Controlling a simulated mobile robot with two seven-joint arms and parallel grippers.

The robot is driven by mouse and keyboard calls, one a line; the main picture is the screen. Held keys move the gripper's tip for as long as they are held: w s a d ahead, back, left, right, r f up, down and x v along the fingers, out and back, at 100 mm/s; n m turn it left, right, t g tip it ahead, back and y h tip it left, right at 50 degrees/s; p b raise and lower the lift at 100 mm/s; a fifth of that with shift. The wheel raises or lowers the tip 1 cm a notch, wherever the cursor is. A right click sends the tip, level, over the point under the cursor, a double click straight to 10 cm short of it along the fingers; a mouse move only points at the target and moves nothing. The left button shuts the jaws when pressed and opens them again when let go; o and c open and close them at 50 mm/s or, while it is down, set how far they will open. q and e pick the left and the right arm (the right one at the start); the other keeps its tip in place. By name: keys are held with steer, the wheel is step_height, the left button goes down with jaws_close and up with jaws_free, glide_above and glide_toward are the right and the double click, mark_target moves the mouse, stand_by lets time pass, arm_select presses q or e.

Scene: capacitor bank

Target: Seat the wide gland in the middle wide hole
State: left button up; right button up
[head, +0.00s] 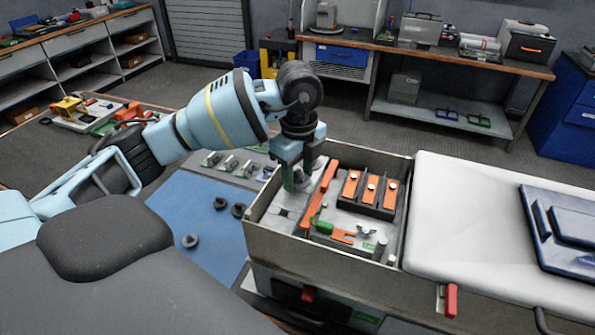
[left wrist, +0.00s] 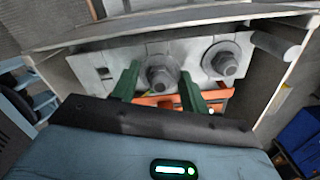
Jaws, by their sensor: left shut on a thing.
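My left gripper (head: 298,178) reaches down into the left part of the open grey box (head: 258,232). In the left wrist view its green fingers (left wrist: 160,82) are shut on a grey gland (left wrist: 160,72), which I take as the wide gland. The gland has a round flange and a hex body. It is at the pale plate (left wrist: 120,55); its flange hides any hole behind it, so I cannot tell how deep it sits. Another gland (left wrist: 225,62) stands in the plate to its right. My right gripper is out of view.
Three dark glands, one of them nearer (head: 190,240), lie on the blue mat (head: 205,262) left of the box. Orange bars (head: 318,197), a black block with orange strips (head: 370,190) and a green-handled tool (head: 325,228) crowd the box. A white lid (head: 470,240) lies at right.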

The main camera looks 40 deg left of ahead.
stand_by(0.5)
arm_select(q)
steer(key=shift+f, duration=0.65)
stand_by(0.4)
steer(key=o, duration=1)
steer(key=shift+f, duration=0.15)
steer(key=shift+o, duration=0.2)
steer(key=shift+f, duration=0.1)
steer(key=shift+s+f, duration=0.1)
steer(key=r, duration=0.9)
steer(key=shift+w, duration=0.25)
steer(key=shift+f, duration=0.1)
